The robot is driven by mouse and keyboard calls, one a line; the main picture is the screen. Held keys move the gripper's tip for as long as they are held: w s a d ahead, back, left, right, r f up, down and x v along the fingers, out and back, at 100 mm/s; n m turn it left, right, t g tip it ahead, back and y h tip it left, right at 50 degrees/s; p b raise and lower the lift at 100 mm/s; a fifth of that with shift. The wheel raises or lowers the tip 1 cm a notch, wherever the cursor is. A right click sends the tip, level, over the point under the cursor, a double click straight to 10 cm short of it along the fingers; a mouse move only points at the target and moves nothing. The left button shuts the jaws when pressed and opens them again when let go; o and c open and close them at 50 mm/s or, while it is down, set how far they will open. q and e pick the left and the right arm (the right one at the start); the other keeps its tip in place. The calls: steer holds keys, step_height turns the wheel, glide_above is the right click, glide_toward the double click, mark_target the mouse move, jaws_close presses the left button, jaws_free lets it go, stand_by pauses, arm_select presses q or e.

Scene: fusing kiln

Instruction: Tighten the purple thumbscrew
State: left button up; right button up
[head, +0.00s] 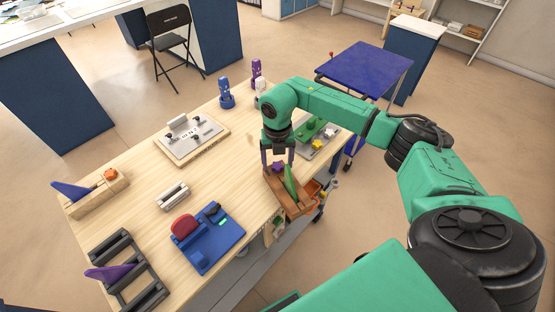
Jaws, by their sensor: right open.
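The purple thumbscrew (277,168) shows as a small purple shape on a brown wooden fixture (296,207) at the right edge of the workbench. A green upright piece (291,184) stands just to its right on the same fixture. My right gripper (278,163) points down over the thumbscrew with its two dark fingers apart, one on each side of it. I cannot tell whether the fingers touch it. The fingers and the green piece hide part of the fixture. My left gripper is out of view.
On the wooden bench (150,212) stand a grey panel (190,151) with knobs, a blue fixture (222,252) with a red part, a dark rack (128,252) and a wooden block (82,203). A green-topped plate (325,131) lies behind my right gripper.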

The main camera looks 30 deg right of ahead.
jaws_close()
steer(key=m+p, duration=0.1)
steer(key=m, duration=0.1)
steer(key=shift+r+m, duration=0.15)
steer(key=shift+m, duration=1.45)
steer(key=shift+p, duration=0.3)
steer(key=m+p, duration=0.1)
steer(key=m, duration=0.1)
steer(key=shift+m, duration=0.4)
steer(key=shift+m+p, duration=0.3)
steer(key=shift+m, duration=0.7)
